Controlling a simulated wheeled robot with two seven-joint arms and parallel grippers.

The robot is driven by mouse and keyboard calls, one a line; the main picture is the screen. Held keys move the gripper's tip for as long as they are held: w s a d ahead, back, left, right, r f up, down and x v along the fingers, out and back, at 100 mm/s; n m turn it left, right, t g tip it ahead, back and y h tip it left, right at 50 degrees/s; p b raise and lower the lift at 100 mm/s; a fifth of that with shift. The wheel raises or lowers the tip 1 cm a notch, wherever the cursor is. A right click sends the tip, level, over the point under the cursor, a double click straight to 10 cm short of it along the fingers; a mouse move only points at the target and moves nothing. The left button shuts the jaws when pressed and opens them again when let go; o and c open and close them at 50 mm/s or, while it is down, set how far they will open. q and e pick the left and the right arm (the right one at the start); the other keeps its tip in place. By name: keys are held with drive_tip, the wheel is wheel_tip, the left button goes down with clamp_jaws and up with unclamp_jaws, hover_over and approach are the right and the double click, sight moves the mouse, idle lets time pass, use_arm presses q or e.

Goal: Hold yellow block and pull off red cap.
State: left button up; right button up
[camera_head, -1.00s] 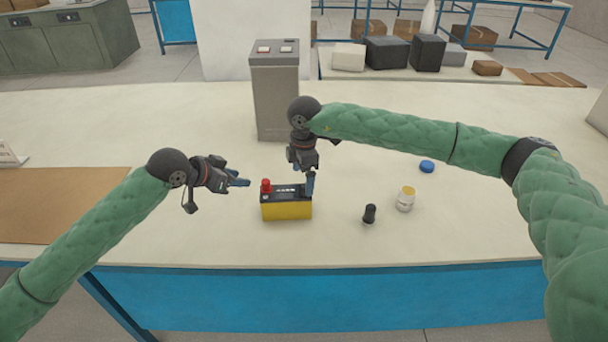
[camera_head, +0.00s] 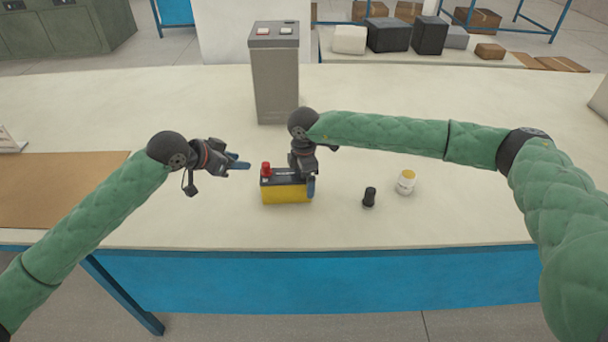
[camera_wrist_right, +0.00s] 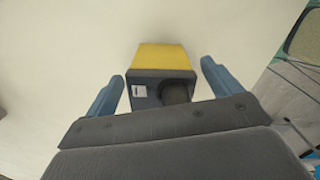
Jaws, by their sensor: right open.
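The yellow block (camera_head: 286,194) is a battery-like box with a black top, standing upright on the table. The red cap (camera_head: 266,168) sits on its top at the left end. My right gripper (camera_head: 309,186) is low over the block's right end. In the right wrist view its open fingers (camera_wrist_right: 163,72) are on either side of the yellow block (camera_wrist_right: 163,57), with gaps visible. The red cap is not visible there. My left gripper (camera_head: 238,163) is to the left of the block, pointing right towards the red cap and apart from it; its finger gap is unclear.
A small black cylinder (camera_head: 369,197) and a white jar with a yellow top (camera_head: 405,182) stand right of the block. A tall grey box (camera_head: 275,80) stands behind it. A brown mat (camera_head: 60,190) lies at left. The table between is clear.

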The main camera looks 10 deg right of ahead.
clamp_jaws()
idle(0.3)
idle(0.8)
